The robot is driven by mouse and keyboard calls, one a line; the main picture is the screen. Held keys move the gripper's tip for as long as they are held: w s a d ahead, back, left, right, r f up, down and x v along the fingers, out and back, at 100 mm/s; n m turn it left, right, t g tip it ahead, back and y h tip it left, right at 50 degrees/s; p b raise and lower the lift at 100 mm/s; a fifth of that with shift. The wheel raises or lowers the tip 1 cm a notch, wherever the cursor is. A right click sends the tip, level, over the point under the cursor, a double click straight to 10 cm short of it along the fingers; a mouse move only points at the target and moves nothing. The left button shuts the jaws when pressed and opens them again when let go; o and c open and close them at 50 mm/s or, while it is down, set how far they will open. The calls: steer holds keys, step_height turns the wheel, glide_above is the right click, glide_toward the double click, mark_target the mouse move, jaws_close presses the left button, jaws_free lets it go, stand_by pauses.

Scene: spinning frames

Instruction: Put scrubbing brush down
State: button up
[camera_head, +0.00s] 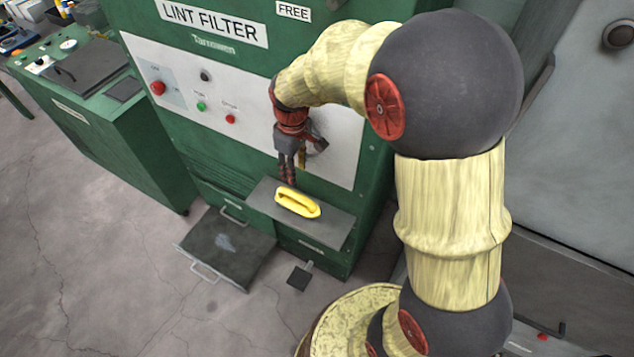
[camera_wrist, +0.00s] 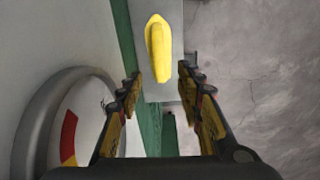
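The yellow scrubbing brush (camera_head: 298,203) lies on a grey shelf (camera_head: 262,208) that juts from the front of the green lint filter machine. It also shows in the wrist view (camera_wrist: 158,48), at the top, beyond the fingertips. My gripper (camera_head: 288,178) hangs just above and behind the brush, near the machine's panel. In the wrist view my gripper's two fingers (camera_wrist: 157,85) are spread apart with nothing between them. The brush is apart from the fingers there. Its underside is hidden.
A round gauge (camera_wrist: 75,125) is close beside my gripper. Below the shelf, a drawer tray (camera_head: 225,245) is pulled out, and a small dark pedal (camera_head: 299,278) is near the floor. A green control console (camera_head: 100,110) stands at the left. Open concrete floor (camera_head: 90,260) lies in front.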

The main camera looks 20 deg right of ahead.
steer(key=s+r+m+t, duration=0.5)
steer(key=s+r+m, duration=0.1)
steer(key=s+r, duration=1.2)
steer(key=shift+s+r+m, duration=0.15)
steer(key=shift+s+m, duration=0.15)
steer(key=shift+s, duration=1.45)
steer(key=shift+d, duration=0.1)
